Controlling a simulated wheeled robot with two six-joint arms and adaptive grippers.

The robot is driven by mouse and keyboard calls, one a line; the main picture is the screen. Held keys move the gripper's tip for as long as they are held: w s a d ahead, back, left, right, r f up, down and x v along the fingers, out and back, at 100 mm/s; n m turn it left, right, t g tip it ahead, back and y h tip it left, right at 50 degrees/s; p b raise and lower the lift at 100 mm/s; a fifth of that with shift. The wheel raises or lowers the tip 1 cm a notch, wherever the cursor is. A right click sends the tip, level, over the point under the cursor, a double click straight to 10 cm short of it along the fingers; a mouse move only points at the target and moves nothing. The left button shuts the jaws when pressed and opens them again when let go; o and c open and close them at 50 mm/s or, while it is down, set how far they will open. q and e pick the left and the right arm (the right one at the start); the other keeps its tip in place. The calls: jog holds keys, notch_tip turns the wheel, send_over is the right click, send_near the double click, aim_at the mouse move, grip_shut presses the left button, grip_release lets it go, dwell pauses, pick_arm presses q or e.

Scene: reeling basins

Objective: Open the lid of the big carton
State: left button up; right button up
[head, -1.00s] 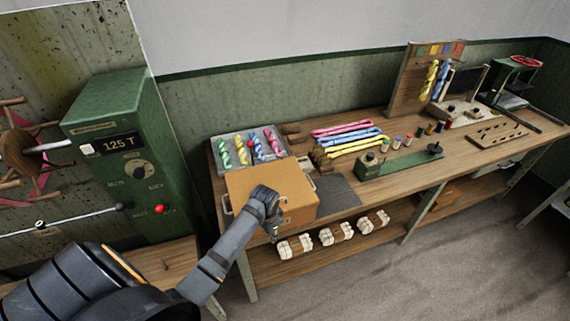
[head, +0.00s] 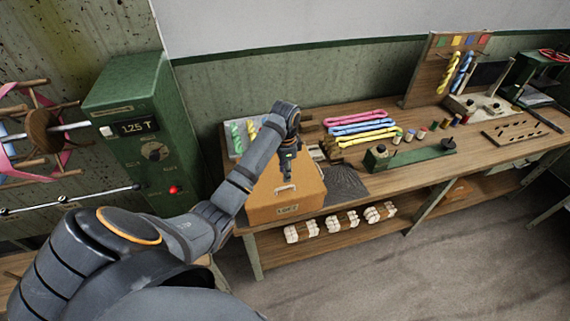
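The big carton (head: 307,187) is an orange-brown box at the left end of the workbench. A pale handle (head: 285,188) shows near its front edge, with a small label (head: 288,210) below it. The visible part of its top looks closed, but my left arm hides the back and left parts. My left gripper (head: 287,172) points down over the carton, behind the handle in the picture and apart from it. Its fingers are too small and dark to show whether they are open. My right gripper is out of view.
A tray (head: 228,126) of coloured skeins stands behind the carton, partly hidden by my arm. Pink, blue and yellow skeins (head: 358,128) and a dark mat (head: 346,182) lie to its right. A green cabinet (head: 125,90) stands left. White bundles (head: 342,222) lie on the lower shelf.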

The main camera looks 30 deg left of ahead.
pick_arm(q)
notch_tip(320, 180, down, 5)
jog(key=b, duration=0.5)
jog(key=shift+r, duration=0.1)
jog(key=shift+f, duration=0.25)
jog(key=shift+w+f, duration=0.2)
jog(key=shift+f, duration=0.8)
jog(key=shift+s+f+b, duration=0.15)
jog(key=shift+f+b, duration=0.2)
jog(key=shift+f, duration=0.55)
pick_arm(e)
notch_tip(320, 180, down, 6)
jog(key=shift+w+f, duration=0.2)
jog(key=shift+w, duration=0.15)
pick_arm(q)
jog(key=shift+f, duration=0.1)
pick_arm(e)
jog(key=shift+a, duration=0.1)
pick_arm(q)
grip_shut()
